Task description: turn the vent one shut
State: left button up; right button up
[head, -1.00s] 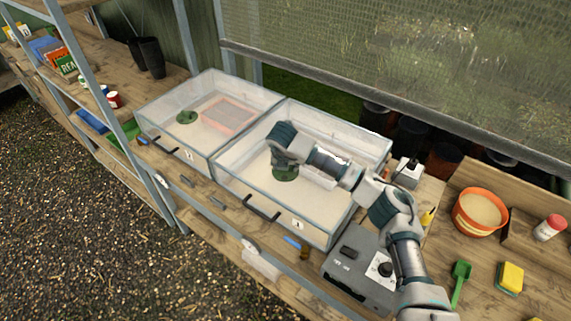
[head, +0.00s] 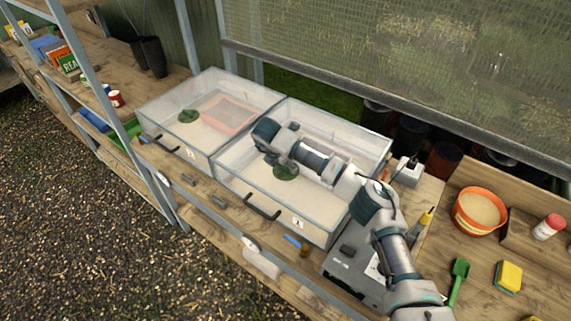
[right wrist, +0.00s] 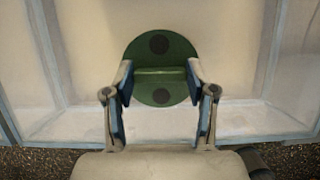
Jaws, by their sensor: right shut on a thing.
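The vent on the right-hand clear case is a round green disc (head: 287,174) set in the lid. In the right wrist view the vent (right wrist: 178,50) has a raised bar across its middle and dark round spots above and below the bar. My right gripper (head: 279,160) is over this vent. In the right wrist view its fingers (right wrist: 160,75) stand at both ends of the bar, shut on it. The case label (head: 298,223) is too small to read surely. My left gripper is not in view.
A second clear case (head: 165,104) with its own green vent (head: 188,117) stands to the left. On the bench at right are an orange pot (head: 463,219), a green scoop (head: 458,280), a yellow sponge (head: 509,276) and a grey box (head: 340,271).

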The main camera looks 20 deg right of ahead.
jog(key=shift+s+f, duration=0.1)
jog(key=shift+f, duration=0.1)
jog(key=o, duration=1.2)
jog(key=shift+a, duration=0.1)
jog(key=shift+c, duration=0.2)
jog(key=shift+r, duration=0.15)
jog(key=shift+r, duration=0.3)
jog(key=v, duration=1.1)
jog(key=shift+a, duration=0.2)
